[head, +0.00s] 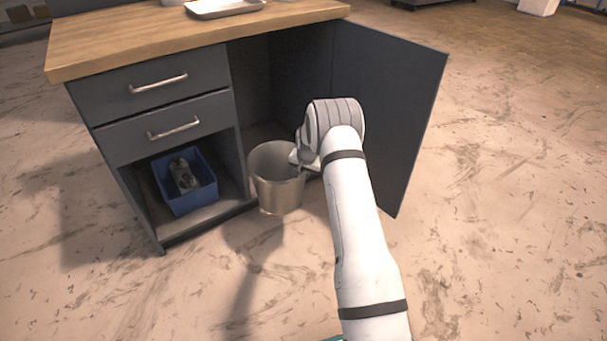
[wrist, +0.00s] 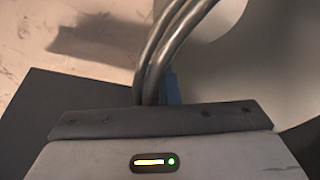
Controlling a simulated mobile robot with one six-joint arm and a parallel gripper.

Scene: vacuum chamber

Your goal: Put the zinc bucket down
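The zinc bucket (head: 279,192) is a grey metal pail, upright in front of the cabinet's open compartment. My gripper (head: 304,158) is at the right side of its rim. In the wrist view, two curved metal bars (wrist: 158,48), which look like the bucket's handle and rim, run down behind the edge of my gripper (wrist: 165,118). My gripper appears shut on the bucket there, though its fingertips are hidden. The pale bucket wall fills the upper right of that view. I cannot tell whether the bucket's base touches the floor.
The grey cabinet (head: 163,100) has two drawers, and its door (head: 400,95) stands open to the right of my arm. A blue bin (head: 187,197) sits in the lower left shelf. A tray (head: 224,8) is on the wooden top. The floor in front is clear.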

